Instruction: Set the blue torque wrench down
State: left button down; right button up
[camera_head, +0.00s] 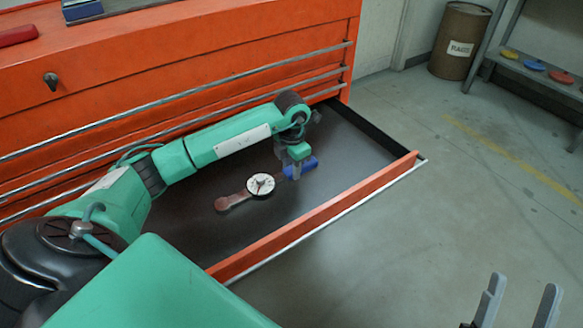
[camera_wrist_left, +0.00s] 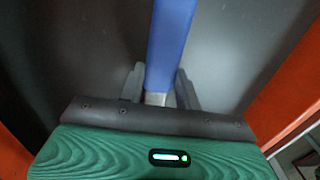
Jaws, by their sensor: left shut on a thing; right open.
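The blue torque wrench has a blue handle (camera_head: 303,168), a round white dial and a brownish head end. It is inside the open drawer (camera_head: 330,137), low over or on its dark floor; I cannot tell if it touches. My left gripper (camera_head: 297,158) reaches down into the drawer and is shut on the wrench near the handle. In the left wrist view the blue handle (camera_wrist_left: 168,45) runs up from between the fingers of my left gripper (camera_wrist_left: 160,92). The dial end is out of that view. My right gripper (camera_head: 519,298) is open and empty, outside the drawer at lower right.
The orange tool cabinet (camera_head: 190,50) stands behind, with a red object (camera_head: 18,35) and a blue object (camera_head: 82,10) on top. The drawer's orange front wall (camera_head: 320,212) borders it. A brown barrel (camera_head: 459,40) and a shelf with coloured discs stand at back right.

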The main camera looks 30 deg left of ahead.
jog(key=shift+r, duration=0.1)
pick_arm(q)
jog(key=c, duration=1)
grip_release()
jog(key=shift+r, duration=0.1)
jog(key=shift+r, duration=0.3)
notch_tip(320, 180, up, 11)
jog(key=p, duration=0.2)
jog(key=shift+r+p, duration=0.15)
jog(key=shift+p, duration=0.25)
pick_arm(e)
jog(key=w+a+f+g, duration=0.1)
jog(key=a+f+g, duration=0.2)
jog(key=f+g, duration=0.5)
jog(key=shift+a+f+h, duration=0.4)
jog(key=shift+f, duration=1.45)
jog(key=shift+w, duration=0.15)
